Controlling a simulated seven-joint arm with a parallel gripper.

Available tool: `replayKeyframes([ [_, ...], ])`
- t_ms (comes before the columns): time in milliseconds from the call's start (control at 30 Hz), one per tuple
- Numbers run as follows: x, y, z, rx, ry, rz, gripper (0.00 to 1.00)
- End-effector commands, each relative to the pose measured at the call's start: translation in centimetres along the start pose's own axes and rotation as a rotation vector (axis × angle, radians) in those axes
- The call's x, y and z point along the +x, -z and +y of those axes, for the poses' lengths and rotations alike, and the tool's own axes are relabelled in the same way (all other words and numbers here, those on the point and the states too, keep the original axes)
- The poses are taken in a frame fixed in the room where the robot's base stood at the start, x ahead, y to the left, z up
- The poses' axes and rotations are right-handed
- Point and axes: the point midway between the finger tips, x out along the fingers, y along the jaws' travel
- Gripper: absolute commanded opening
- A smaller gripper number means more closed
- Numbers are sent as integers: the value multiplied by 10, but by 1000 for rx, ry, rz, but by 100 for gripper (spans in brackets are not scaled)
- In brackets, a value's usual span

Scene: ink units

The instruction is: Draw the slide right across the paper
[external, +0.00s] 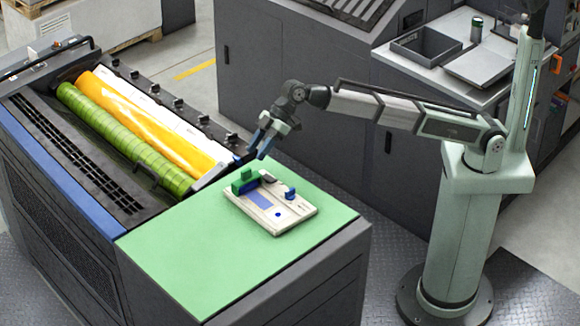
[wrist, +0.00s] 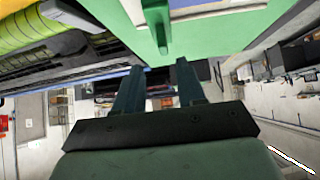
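A pale board (external: 290,217) lies on the green top of the machine, with a blue strip (external: 259,199) along its face. A green block (external: 242,182) with a blue part sits at the board's back left end. A small blue knob (external: 290,192) stands towards its right side. My gripper (external: 259,149) is above and behind the board, clear of it. In the wrist view my gripper (wrist: 158,66) has its two fingers apart with nothing held. A green bar (wrist: 156,25) shows beyond the fingertips; I cannot tell whether it is the slide.
Green (external: 130,150) and yellow (external: 150,120) rollers lie in the open machine to the left. The green top (external: 200,270) is clear in front of the board. A grey cabinet (external: 290,80) stands behind.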

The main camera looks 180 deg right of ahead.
Motion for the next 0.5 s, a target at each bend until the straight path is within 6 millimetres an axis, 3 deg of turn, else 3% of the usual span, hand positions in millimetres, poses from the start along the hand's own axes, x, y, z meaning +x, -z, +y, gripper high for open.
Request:
replayKeyframes([
  [200,-37,-1,0,0,-1,0,39],
  [500,-59,0,0,0,-1,-1,39],
])
